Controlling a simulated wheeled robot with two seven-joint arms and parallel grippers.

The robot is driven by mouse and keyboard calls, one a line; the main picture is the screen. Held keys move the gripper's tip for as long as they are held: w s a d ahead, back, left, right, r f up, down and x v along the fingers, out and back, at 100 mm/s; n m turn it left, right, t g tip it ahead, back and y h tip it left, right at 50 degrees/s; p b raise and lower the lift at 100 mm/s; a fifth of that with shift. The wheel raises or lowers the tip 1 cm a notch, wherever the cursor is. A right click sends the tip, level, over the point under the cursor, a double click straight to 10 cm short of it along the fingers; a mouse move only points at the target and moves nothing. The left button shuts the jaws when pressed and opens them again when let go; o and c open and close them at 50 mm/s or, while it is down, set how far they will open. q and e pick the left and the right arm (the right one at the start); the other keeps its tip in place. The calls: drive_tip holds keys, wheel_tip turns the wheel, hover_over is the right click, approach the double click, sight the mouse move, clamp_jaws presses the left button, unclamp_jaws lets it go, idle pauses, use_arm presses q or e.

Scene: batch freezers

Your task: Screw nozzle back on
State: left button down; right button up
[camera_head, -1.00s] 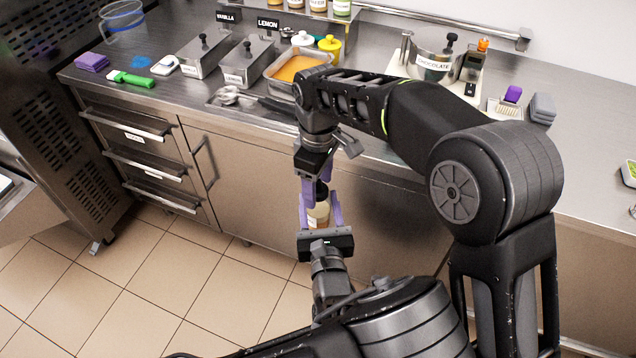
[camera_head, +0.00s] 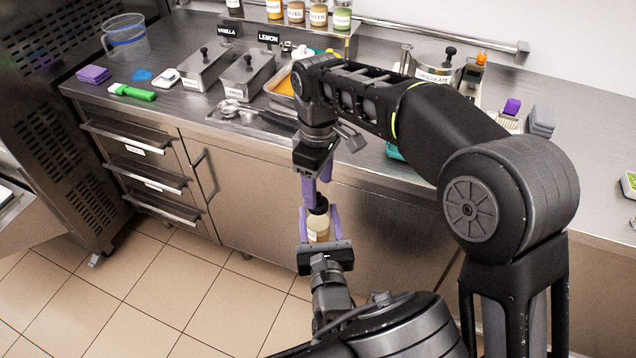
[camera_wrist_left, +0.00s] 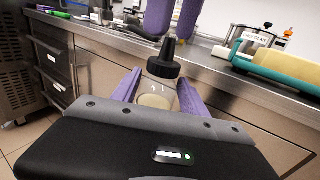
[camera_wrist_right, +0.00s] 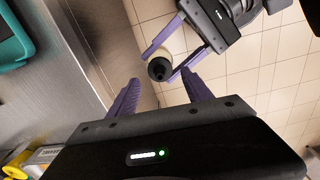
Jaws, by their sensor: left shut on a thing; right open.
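The bottle (camera_head: 318,232) is clear with pale contents and a light label. It stands upright between the purple fingers of my left gripper (camera_head: 319,217), which is shut on it in front of the counter. The black nozzle (camera_wrist_left: 164,66), a ribbed collar with a pointed tip, sits on top of the bottle (camera_wrist_left: 155,98); how tight it is I cannot tell. My right gripper (camera_head: 316,188) points down just above the nozzle. Its fingers are apart and empty, clear of the tip in the left wrist view. The right wrist view looks down on the nozzle (camera_wrist_right: 158,70) beyond the open fingers.
The steel counter (camera_head: 190,112) runs behind both grippers, its front edge close by. It carries lidded vanilla and lemon tubs (camera_head: 246,76), a chocolate tub (camera_head: 436,72), a green-handled brush (camera_head: 132,92) and a clear jug (camera_head: 125,38). Open floor (camera_head: 200,290) lies in front.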

sight(318, 193)
wheel_tip(318, 193, up, 4)
drive_tip(key=n, duration=0.5)
drive_tip(key=shift+f, duration=0.25)
drive_tip(key=shift+f, duration=0.1)
drive_tip(key=shift+f, duration=3.95)
drive_tip(key=shift+c, duration=0.6)
